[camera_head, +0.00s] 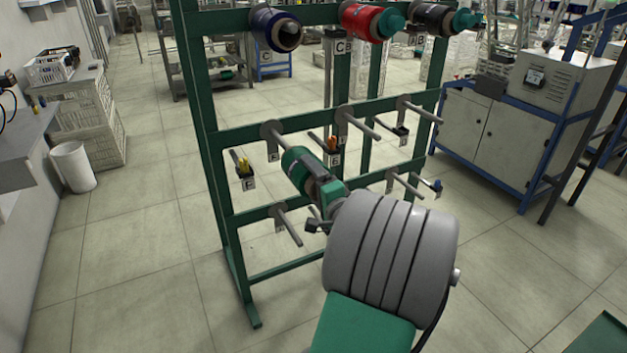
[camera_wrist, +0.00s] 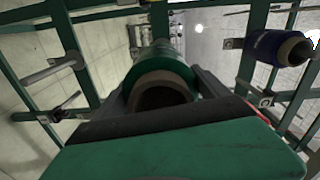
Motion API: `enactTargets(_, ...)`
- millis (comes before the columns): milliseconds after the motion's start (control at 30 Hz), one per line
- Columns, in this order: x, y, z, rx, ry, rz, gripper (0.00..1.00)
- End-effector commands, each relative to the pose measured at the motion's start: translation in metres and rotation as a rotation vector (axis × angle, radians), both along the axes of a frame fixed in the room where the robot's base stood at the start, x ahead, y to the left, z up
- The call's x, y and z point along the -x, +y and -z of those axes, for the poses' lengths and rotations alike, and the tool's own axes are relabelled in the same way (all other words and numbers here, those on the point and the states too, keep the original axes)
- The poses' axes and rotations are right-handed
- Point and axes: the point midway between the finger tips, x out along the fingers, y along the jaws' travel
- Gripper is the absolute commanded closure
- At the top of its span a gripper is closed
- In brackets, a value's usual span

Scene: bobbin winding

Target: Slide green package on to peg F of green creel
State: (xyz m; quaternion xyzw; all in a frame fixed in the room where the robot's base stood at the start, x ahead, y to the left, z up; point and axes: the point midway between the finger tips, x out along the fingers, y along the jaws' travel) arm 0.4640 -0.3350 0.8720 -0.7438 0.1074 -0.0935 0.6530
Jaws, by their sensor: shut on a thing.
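The green package (camera_head: 298,162) is a small hollow cylinder, held tilted in front of the creel's middle row. It also shows in the wrist view (camera_wrist: 160,62), with its dark hollow core facing the camera. My gripper (camera_head: 318,184) is shut on the package's near part, with a finger on each side of it. The green creel (camera_head: 208,150) carries bare grey pegs. The middle-row left peg (camera_head: 273,131) lines up with the package's far end, and the rest of it is hidden. I cannot tell whether the package is around it or in front of it. Its small letter is unclear.
Blue (camera_head: 276,28), red (camera_head: 362,20) and dark (camera_head: 438,19) packages sit on the top row. A lower-left bare peg (camera_head: 288,224) sticks out close below my gripper. A blue-framed cabinet (camera_head: 520,120) stands right.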

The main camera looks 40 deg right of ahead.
Motion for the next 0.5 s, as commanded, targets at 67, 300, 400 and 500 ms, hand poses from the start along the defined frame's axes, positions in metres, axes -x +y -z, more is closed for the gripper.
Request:
enactTargets(67, 0.0, 0.0, -0.001, 0.002, -0.002, 0.0, 0.71)
enactTargets(300, -0.014, -0.004, -0.002, 0.001, -0.001, -0.001, 0.71)
enactTargets(400, -0.021, -0.006, -0.003, 0.003, -0.002, -0.002, 0.71)
enactTargets(500, -0.027, -0.008, -0.002, 0.001, -0.001, -0.001, 0.71)
